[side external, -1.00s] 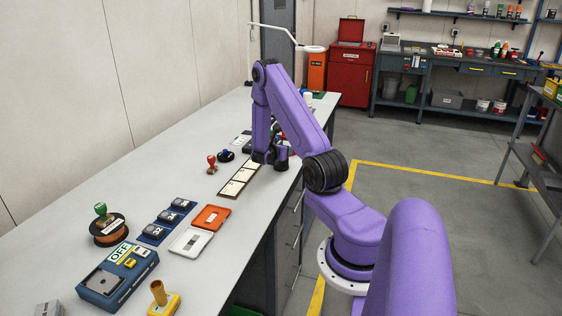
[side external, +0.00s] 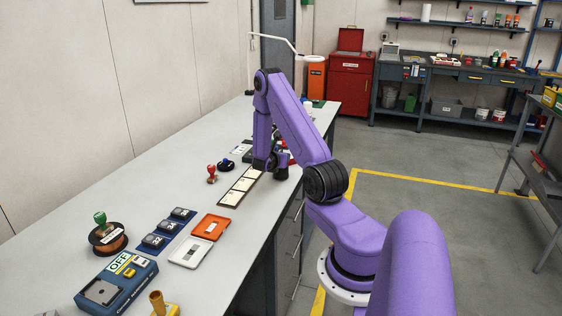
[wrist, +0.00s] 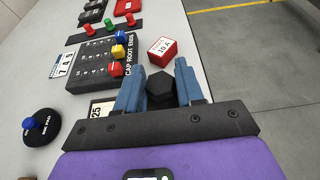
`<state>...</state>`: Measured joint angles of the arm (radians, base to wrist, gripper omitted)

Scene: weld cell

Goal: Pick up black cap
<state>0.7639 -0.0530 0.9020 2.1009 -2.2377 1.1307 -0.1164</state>
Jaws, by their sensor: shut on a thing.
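My gripper (wrist: 157,70) shows in the wrist view with two blue fingers. They are shut on the black cap (wrist: 159,88), a dark six-sided piece between them. In the side external view my gripper (side external: 281,172) is over the far right part of the bench, beyond the strip of cream cards (side external: 238,187). The cap cannot be made out there. Whether it touches the bench is unclear.
A red box (wrist: 161,48) lies just ahead of the fingers. A black rack (wrist: 98,62) with coloured pegs is ahead left. A blue-knobbed stamp on a black base (wrist: 36,127) is at the left. The bench edge is close on the right.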

